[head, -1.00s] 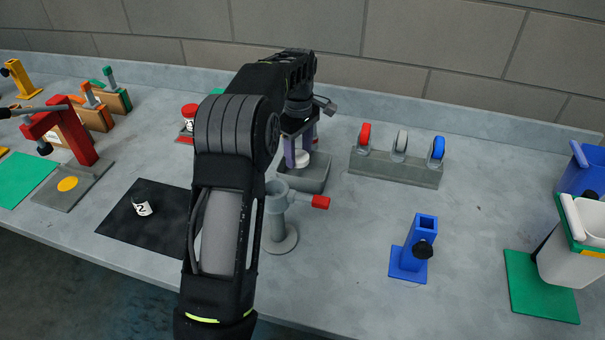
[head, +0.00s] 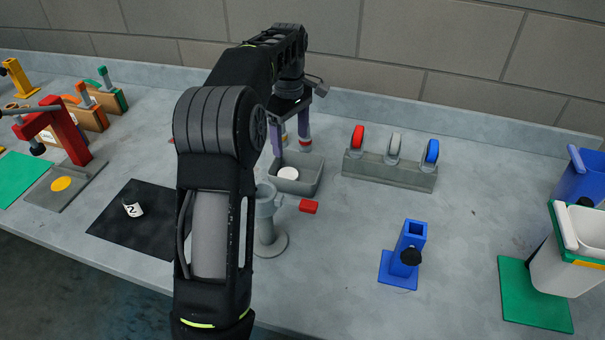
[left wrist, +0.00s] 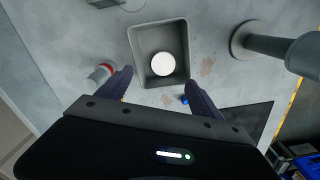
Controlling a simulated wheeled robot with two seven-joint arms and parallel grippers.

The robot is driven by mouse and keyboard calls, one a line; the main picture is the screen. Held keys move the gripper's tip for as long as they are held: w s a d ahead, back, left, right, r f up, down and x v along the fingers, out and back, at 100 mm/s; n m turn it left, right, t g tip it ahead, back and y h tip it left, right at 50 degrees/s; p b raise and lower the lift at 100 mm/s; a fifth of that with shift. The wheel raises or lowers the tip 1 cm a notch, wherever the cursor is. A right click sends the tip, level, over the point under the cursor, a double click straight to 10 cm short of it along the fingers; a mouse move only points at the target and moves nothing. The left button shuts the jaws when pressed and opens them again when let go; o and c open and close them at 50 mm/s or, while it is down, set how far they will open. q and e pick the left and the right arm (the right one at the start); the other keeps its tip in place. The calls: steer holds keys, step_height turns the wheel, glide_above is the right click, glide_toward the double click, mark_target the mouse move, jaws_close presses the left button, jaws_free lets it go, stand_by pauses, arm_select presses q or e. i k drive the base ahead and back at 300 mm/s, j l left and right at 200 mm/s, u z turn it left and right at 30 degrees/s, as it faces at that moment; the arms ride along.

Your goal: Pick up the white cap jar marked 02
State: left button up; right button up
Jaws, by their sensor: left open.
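A small piece with a white label reading "2" (head: 134,209) lies on the black mat (head: 113,233) at the left; the rest of its body is too dark to make out. A round white disc, like a cap (head: 288,174), lies in the grey tray (head: 309,180); it also shows in the left wrist view (left wrist: 163,64). My right gripper is not in view.
A red-banded jar (left wrist: 102,73) stands close to my left gripper's finger. A rack with red, grey and blue wheels (head: 390,172) and a blue stand (head: 403,260) are to the right.

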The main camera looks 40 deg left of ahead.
mark_target(130, 195)
steer(key=k, duration=1.95)
